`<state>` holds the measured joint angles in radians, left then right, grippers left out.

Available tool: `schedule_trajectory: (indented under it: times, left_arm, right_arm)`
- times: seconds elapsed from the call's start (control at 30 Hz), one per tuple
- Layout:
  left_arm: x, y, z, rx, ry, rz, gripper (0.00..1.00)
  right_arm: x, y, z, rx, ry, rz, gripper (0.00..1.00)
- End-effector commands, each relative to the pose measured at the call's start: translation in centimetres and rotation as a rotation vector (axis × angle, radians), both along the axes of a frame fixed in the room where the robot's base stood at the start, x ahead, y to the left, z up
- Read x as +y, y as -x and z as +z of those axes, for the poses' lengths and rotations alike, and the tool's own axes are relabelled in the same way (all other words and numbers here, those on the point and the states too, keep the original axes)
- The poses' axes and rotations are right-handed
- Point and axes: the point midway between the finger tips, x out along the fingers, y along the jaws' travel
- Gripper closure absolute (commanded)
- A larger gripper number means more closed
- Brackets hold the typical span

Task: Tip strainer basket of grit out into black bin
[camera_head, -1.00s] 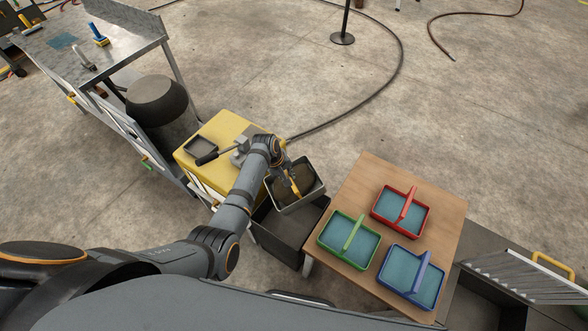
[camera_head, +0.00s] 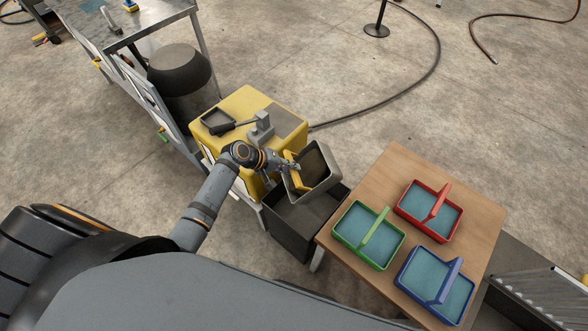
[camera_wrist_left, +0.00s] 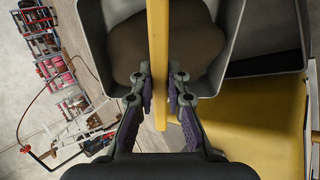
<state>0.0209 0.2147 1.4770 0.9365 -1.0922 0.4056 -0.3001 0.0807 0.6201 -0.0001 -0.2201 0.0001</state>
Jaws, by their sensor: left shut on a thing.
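The strainer basket is a grey box (camera_head: 332,172) with a yellow handle (camera_head: 293,184). In the head view it hangs tilted over the black bin (camera_head: 283,232), its open side turned toward the right and the camera. My left gripper (camera_head: 291,168) is shut on the yellow handle. In the left wrist view the gripper's fingers (camera_wrist_left: 160,95) close on both sides of the handle (camera_wrist_left: 158,55). A brown heap of grit (camera_wrist_left: 122,48) lies inside the basket there. The bin floor is partly hidden by the basket. My right gripper is not in view.
A yellow cabinet (camera_head: 235,104) with a black tray (camera_head: 217,122) stands left of the bin. A wooden table (camera_head: 397,165) right of it holds red (camera_head: 408,208), green (camera_head: 345,237) and blue (camera_head: 413,285) baskets. A dark barrel (camera_head: 181,72) stands behind.

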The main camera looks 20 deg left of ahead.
Motion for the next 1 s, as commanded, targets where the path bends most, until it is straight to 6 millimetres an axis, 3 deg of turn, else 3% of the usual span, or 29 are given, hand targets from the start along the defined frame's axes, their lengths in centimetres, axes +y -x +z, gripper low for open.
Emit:
schedule_trajectory:
  times: [0.03,1.0]
  left_arm:
    - [0.2,0.1,-0.9,-0.014,0.014,0.001,1.0]
    - [2.1,1.4,-5.1,-0.197,0.263,0.0,1.0]
  right_arm:
    - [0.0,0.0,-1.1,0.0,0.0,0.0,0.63]
    - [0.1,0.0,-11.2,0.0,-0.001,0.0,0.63]
